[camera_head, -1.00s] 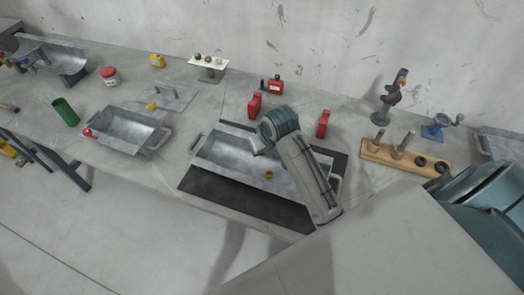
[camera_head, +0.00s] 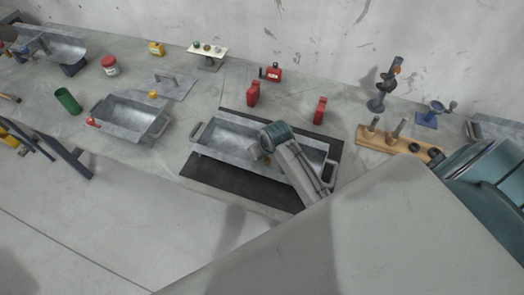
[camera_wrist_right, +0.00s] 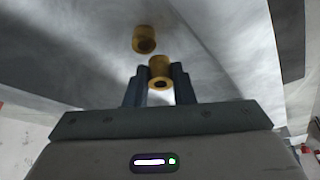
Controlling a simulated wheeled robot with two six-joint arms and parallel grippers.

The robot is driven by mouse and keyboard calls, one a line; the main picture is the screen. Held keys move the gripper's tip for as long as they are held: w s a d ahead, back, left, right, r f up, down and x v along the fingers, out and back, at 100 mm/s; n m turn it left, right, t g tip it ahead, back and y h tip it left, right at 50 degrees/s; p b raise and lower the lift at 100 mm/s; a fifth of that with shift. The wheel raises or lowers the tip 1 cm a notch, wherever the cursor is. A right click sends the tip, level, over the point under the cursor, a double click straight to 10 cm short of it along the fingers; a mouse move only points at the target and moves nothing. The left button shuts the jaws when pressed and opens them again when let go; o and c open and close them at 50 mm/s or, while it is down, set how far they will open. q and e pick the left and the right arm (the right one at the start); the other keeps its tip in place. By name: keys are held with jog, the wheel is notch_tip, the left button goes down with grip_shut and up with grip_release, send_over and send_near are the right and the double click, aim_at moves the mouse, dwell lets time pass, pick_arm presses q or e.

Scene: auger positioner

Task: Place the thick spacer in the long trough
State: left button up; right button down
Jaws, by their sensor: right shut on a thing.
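The long metal trough (camera_head: 225,145), with a handle at each end, lies on a black mat (camera_head: 235,186) at the middle of the bench. My right gripper (camera_head: 262,155) is low over the trough, largely hidden by its own wrist in the head view. In the right wrist view the gripper (camera_wrist_right: 160,85) is shut on a brass-coloured ring, a spacer (camera_wrist_right: 160,70). A second brass ring (camera_wrist_right: 144,40) shows just beyond it, against the grey metal. A small brass piece (camera_head: 267,161) shows beside the gripper in the head view. I cannot tell which ring is thicker. My left gripper is out of view.
Two red blocks (camera_head: 253,93) (camera_head: 320,111) stand behind the trough. A wooden peg board (camera_head: 375,138) stands to the right. A shorter trough (camera_head: 130,116) and a plate with a yellow piece (camera_head: 153,94) lie to the left. Bare bench separates the two troughs.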

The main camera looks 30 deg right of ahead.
jog(key=shift+f, duration=0.55)
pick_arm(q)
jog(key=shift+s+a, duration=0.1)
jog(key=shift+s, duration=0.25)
pick_arm(e)
jog(key=c, duration=1.2)
grip_release()
jog(key=shift+c, duration=0.2)
jog(key=shift+r, duration=0.35)
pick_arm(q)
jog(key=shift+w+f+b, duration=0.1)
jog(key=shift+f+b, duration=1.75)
pick_arm(e)
jog(key=v, duration=1.2)
jog(key=shift+r, duration=0.35)
